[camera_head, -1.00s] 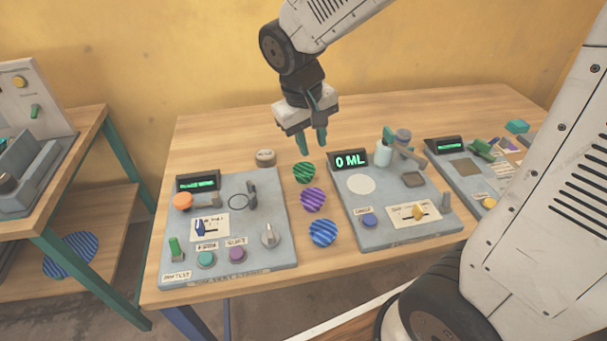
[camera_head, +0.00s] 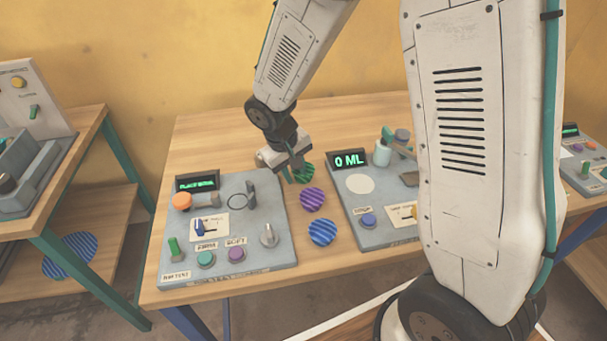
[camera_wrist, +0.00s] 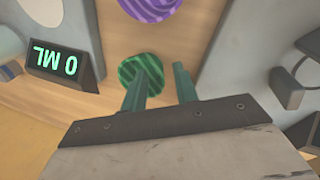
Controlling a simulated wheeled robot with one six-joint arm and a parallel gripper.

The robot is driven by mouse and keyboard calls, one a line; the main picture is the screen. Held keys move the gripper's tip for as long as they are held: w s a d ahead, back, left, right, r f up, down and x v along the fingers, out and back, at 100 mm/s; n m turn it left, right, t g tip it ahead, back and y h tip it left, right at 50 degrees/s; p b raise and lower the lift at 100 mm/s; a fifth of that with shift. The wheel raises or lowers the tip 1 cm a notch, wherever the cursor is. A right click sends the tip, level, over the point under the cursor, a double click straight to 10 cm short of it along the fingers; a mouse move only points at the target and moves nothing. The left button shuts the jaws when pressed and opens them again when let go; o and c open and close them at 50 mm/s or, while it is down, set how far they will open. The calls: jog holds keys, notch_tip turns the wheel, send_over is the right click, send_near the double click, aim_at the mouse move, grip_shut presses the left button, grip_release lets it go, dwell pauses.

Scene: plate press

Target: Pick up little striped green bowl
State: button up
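The little striped green bowl (camera_head: 304,174) is on the table between two grey panels, partly hidden behind my gripper (camera_head: 291,174) in the head view. In the wrist view the green bowl (camera_wrist: 146,68) shows beyond the left finger, which overlaps its near edge. My gripper (camera_wrist: 160,85) is open, with a clear gap between its two green fingers. The right finger is beside the bowl, over bare wood. I cannot tell whether the left finger touches the bowl.
A striped purple bowl (camera_head: 312,199) and a striped blue bowl (camera_head: 322,232) stand in a row nearer the front. The left panel (camera_head: 260,266) and the right panel (camera_head: 372,236), with its "0 ML" display (camera_head: 349,160), flank the row. Knobs and levers stick up from both.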

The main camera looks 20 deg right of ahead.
jog(key=shift+f, duration=0.15)
grip_shut()
